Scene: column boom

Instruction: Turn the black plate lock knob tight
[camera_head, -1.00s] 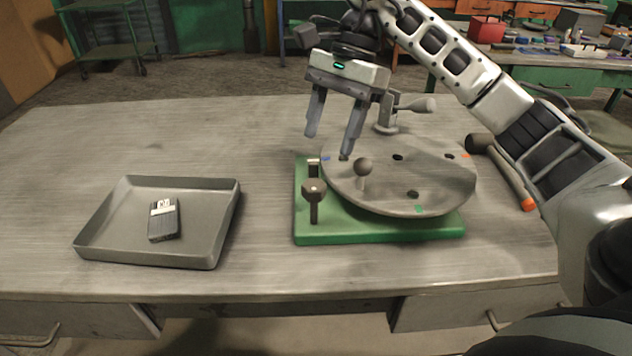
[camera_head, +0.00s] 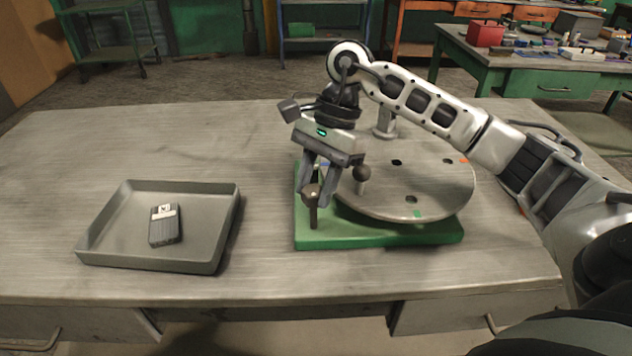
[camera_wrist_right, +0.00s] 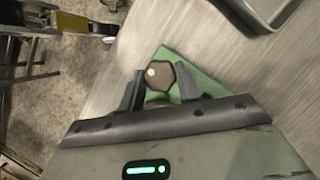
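The black plate lock knob (camera_head: 312,192) stands on a dark post at the front left of the green base (camera_head: 380,235). My right gripper (camera_head: 316,197) has come down over it with its fingers on either side. In the right wrist view the knob (camera_wrist_right: 160,75) shows as a dark faceted head with a pale dot, between the open fingers (camera_wrist_right: 160,82). Small gaps seem to show beside it; I cannot tell whether either finger touches. The round grey plate (camera_head: 430,185) lies on the base, with holes and coloured marks. My left gripper is not in view.
A ball-topped peg (camera_head: 362,174) rises from the plate close to my right gripper. A grey tray (camera_head: 92,240) holding a small dark box (camera_head: 165,228) stands to the left. The table between tray and base is clear.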

